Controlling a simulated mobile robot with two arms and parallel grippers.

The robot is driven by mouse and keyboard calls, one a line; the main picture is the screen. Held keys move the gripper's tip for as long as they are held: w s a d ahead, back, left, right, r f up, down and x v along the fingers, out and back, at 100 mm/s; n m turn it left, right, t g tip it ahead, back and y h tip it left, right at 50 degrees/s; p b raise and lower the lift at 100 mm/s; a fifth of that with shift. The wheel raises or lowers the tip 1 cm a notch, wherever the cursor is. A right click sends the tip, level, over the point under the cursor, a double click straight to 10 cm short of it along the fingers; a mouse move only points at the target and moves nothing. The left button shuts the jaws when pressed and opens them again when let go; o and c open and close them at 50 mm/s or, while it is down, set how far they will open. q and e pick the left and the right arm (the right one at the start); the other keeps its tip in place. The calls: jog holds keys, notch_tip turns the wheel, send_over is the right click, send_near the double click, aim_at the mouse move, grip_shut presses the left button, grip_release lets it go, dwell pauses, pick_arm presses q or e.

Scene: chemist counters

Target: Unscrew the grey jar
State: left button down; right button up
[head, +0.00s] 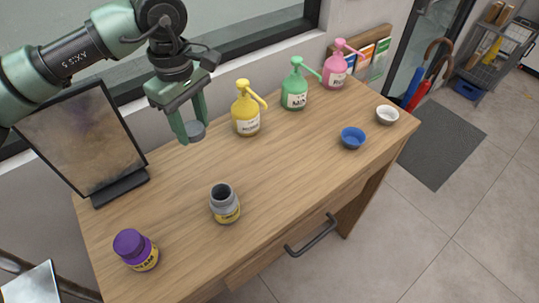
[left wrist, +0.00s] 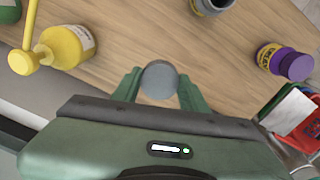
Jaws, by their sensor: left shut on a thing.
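The grey jar (head: 225,203) stands upright and open on the wooden counter, its dark mouth showing; part of it also shows at the top of the left wrist view (left wrist: 212,5). My left gripper (head: 194,131) is shut on the round grey lid (head: 196,130). It holds the lid above the counter, apart from the jar, up and left of it in the head view. The lid also shows between the fingers in the left wrist view (left wrist: 160,80). My right gripper is not in view.
A purple-lidded jar (head: 136,250) stands at the front left. A dark panel (head: 82,140) on a stand is at the left. Yellow (head: 246,112), green (head: 295,88) and pink (head: 335,70) pump bottles line the back. Blue (head: 352,138) and white (head: 387,115) bowls sit right. The counter's middle is clear.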

pick_arm(q)
jog(key=w+d+r+n+b, duration=0.15)
jog(key=d+r+n, duration=0.35)
jog(key=n, duration=0.8)
jog(key=w+d+r+n+b, duration=0.1)
jog(key=d+r+n+b, duration=0.15)
jog(key=d+n, duration=0.8)
jog(key=n+p, duration=0.2)
jog(key=n, duration=0.1)
send_over(253, 159)
notch_tip(253, 159, down, 16)
jog(key=shift+r, duration=0.2)
notch_tip(253, 159, down, 3)
jog(key=shift+s+f+p, duration=0.15)
jog(key=shift+p, duration=0.4)
jog(key=shift+f, duration=0.4)
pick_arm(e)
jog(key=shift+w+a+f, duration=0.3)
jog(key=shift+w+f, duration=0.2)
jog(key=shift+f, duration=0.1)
